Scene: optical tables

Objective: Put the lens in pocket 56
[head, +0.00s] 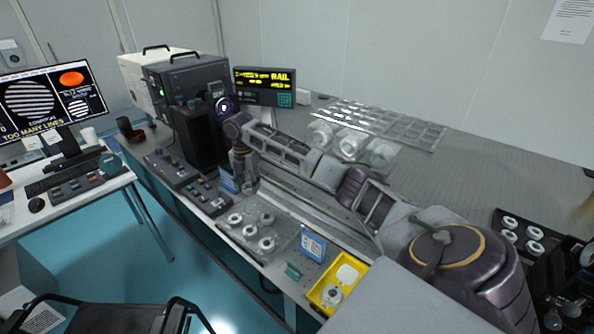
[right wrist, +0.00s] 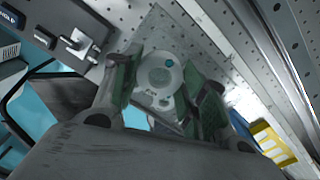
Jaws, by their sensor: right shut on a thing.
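My right arm reaches in from the lower right. My right gripper (head: 243,182) points down beside the instrument, behind the clear plate of white round holders (head: 266,243). In the right wrist view, a white round lens piece (right wrist: 160,75) with a small teal spot sits between the green-padded fingers of the right gripper (right wrist: 158,90), which is shut on it. The fingers hide its sides, and in the head view I cannot make it out. A clear gridded tray (head: 418,132) lies at the back of the table; its pocket numbers are too small to read. My left gripper is out of view.
A yellow bin (head: 318,294) with white pieces stands at the front edge, near a blue-framed card (head: 312,246). The dark instrument (head: 185,85) and control boxes (head: 172,168) stand left of the gripper. Clear domed containers (head: 350,142) stand behind my arm. The table's right middle is bare.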

